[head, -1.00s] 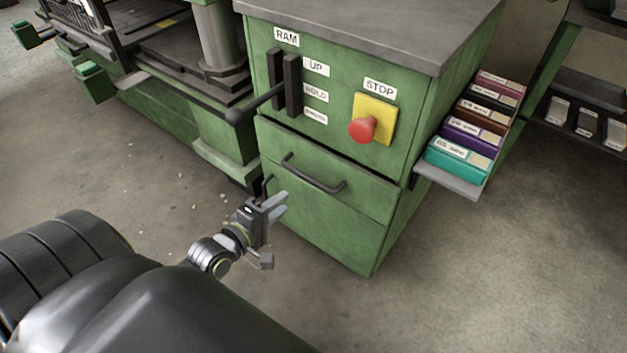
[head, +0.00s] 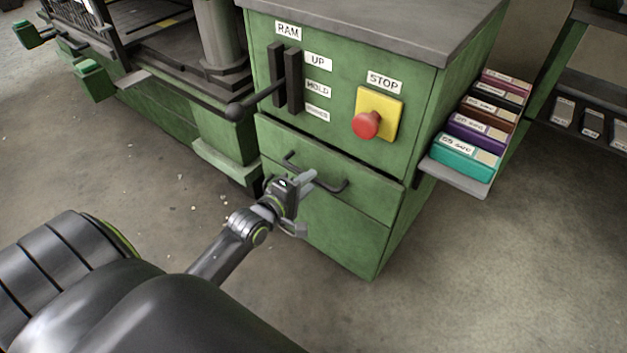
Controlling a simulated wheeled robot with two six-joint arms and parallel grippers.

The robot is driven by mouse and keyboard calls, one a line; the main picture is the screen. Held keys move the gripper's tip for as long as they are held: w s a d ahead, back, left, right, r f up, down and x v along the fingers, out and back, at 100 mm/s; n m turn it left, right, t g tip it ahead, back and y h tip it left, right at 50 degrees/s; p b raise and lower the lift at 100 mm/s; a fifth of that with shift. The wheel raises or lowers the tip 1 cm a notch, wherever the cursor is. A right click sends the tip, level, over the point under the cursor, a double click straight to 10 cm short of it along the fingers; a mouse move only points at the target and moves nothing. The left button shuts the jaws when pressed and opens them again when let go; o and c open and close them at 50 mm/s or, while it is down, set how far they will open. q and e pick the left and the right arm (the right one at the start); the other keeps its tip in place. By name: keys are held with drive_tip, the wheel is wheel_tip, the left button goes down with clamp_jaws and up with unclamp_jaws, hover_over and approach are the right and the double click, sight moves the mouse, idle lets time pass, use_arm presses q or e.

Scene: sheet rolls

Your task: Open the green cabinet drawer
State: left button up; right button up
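The green cabinet (head: 335,245) stands at the centre of the head view. Its drawer (head: 375,193) sits below the control panel, its front close to flush with the cabinet, a dark gap along its top edge. A dark bar handle (head: 333,188) crosses the drawer front. My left gripper (head: 309,180) is at the handle, its fingers overlapping the middle of the bar in the picture. The fingers look slightly apart; I cannot tell whether they touch the bar. My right gripper is not in view.
Above the drawer are a black lever with a ball knob (head: 236,111) and a red stop button (head: 366,125) on a yellow plate. A side shelf (head: 460,180) with several coloured boxes juts from the cabinet's right. A green press (head: 228,140) stands left.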

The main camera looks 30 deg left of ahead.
use_arm(q)
drive_tip(key=shift+b+x, duration=0.4)
drive_tip(key=shift+x, duration=1.1)
clamp_jaws()
